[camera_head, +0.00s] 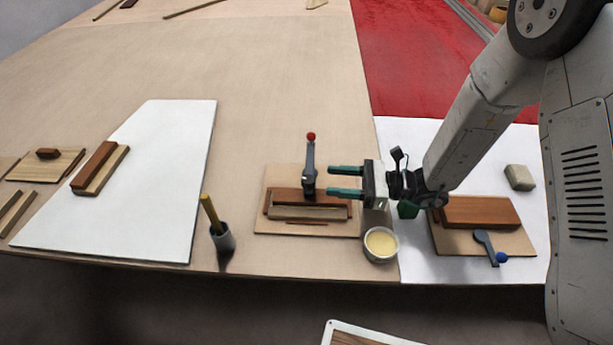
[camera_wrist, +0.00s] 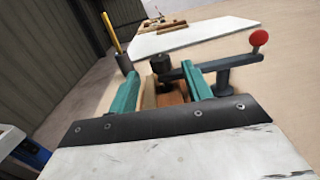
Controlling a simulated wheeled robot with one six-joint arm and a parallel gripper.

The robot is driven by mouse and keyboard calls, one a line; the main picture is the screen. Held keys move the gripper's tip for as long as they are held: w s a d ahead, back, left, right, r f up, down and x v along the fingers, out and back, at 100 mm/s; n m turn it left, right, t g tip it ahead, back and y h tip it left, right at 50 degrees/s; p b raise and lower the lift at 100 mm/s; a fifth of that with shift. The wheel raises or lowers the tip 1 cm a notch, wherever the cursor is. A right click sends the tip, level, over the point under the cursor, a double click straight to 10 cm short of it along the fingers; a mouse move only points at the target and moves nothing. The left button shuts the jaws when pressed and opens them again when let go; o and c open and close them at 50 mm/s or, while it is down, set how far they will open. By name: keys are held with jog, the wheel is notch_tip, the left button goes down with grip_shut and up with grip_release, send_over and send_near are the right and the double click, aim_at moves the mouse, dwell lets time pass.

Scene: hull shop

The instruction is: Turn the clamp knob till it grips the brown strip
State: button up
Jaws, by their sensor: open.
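A clamp (camera_head: 309,170) with a dark arm and a red ball knob (camera_head: 311,136) stands on a wooden board (camera_head: 262,225) at the middle of the bench. A brown strip (camera_head: 280,194) lies along that board under the clamp arm, with a paler strip (camera_head: 310,213) in front of it. My gripper (camera_head: 330,181) is open, its teal fingers pointing left, just right of the clamp. In the wrist view the clamp's dark pressing end (camera_wrist: 160,63) shows ahead between the fingers, and the red knob (camera_wrist: 259,38) is to the right. I cannot tell whether the clamp touches the strip.
A cream-filled bowl (camera_head: 381,244) and a cup with a yellow-handled tool (camera_head: 222,238) stand near the front edge. A second board with a blue-knobbed clamp (camera_head: 489,246) is at right. A white sheet (camera_head: 165,190) with wood blocks (camera_head: 95,165) lies left. The back bench is mostly clear.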

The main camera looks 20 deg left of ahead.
aim_at(308, 179)
jog(key=shift+a+g, duration=0.15)
jog(key=shift+g, duration=0.15)
jog(key=x, duration=0.7)
jog(key=shift+f, duration=0.1)
jog(key=c, duration=0.9)
